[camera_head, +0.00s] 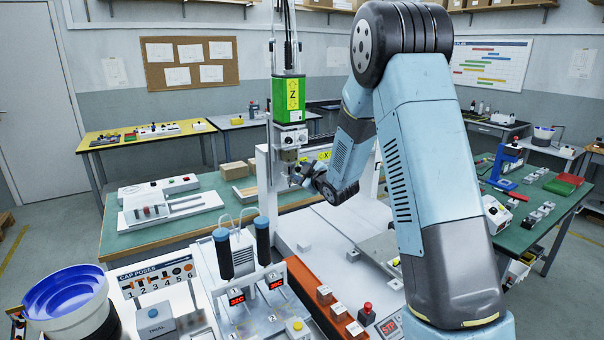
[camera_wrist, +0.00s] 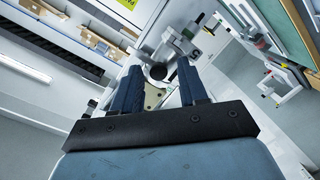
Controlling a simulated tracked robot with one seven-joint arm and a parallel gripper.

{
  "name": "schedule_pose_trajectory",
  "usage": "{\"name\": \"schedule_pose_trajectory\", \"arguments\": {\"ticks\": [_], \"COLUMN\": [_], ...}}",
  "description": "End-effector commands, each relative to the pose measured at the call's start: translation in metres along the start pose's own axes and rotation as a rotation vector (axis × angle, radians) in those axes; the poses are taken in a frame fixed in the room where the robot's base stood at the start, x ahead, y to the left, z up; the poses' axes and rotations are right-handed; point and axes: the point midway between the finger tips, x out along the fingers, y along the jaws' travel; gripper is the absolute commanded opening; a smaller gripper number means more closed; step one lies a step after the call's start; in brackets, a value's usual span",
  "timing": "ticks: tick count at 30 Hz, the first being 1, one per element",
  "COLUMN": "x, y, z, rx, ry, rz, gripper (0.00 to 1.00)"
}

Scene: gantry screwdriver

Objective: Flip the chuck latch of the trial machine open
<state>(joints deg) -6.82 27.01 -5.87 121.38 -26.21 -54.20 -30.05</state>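The trial machine's gantry carries a green Z unit (camera_head: 289,98) with a grey screwdriver head and chuck (camera_head: 290,140) below it. My gripper (camera_head: 298,174) is just right of and below this head, close to it; overlap hides whether they touch. In the wrist view, my gripper's two dark blue fingers (camera_wrist: 159,72) are spread apart. A dark round knob (camera_wrist: 158,72) shows between the fingertips, with the grey-white head parts (camera_wrist: 177,42) just beyond. I cannot tell whether this knob belongs to the chuck latch, nor the latch's position.
Two dark-handled screwdrivers (camera_head: 263,240) stand at the front beside an orange strip (camera_head: 318,300) with buttons. A blue-lined bowl (camera_head: 68,300) is at the lower left. A white panel (camera_head: 325,235) lies below my gripper. Green benches (camera_head: 165,234) flank the machine.

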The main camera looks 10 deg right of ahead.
Motion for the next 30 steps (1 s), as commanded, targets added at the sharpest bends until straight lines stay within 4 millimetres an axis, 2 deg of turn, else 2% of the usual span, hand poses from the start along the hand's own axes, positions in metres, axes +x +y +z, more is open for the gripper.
{"name": "schedule_pose_trajectory", "arguments": {"ticks": [9,14,30], "x": [-0.001,-0.013,-0.112], "y": [0.001,0.002,0.001], "z": [-0.001,-0.001,0.001], "rx": [0.000,0.000,0.000], "ry": [0.001,0.001,0.000], "rz": [0.002,0.003,0.003], "gripper": [0.47,0.47,0.47]}}
